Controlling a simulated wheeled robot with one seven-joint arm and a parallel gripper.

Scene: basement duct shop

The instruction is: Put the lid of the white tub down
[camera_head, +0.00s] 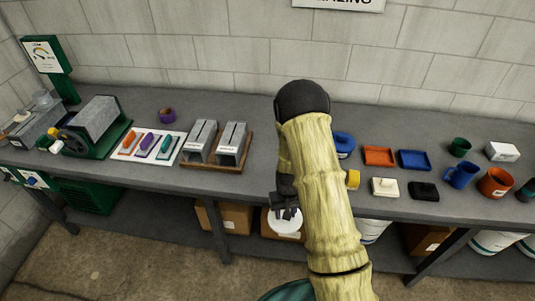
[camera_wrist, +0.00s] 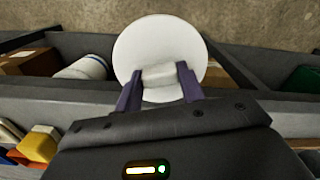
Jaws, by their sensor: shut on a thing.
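My gripper (camera_head: 286,213) is in front of the bench's front edge, low in the head view. In the wrist view its two purple fingers (camera_wrist: 158,84) are shut on the pale block-like handle (camera_wrist: 158,75) of a round white lid (camera_wrist: 160,38). The lid also shows in the head view (camera_head: 285,228), partly covered by my gripper. It is held clear of the bench top. Which container is the white tub cannot be told; a white round container (camera_head: 372,230) stands under the bench, partly hidden by my arm.
The grey bench (camera_head: 130,170) carries a white board (camera_head: 150,146) with coloured pieces, two grey metal holders (camera_head: 215,145), an orange tray (camera_head: 379,156), a blue tray (camera_head: 415,159), a white block (camera_head: 384,187) and mugs. Cardboard boxes (camera_head: 228,216) sit below. The floor in front is bare.

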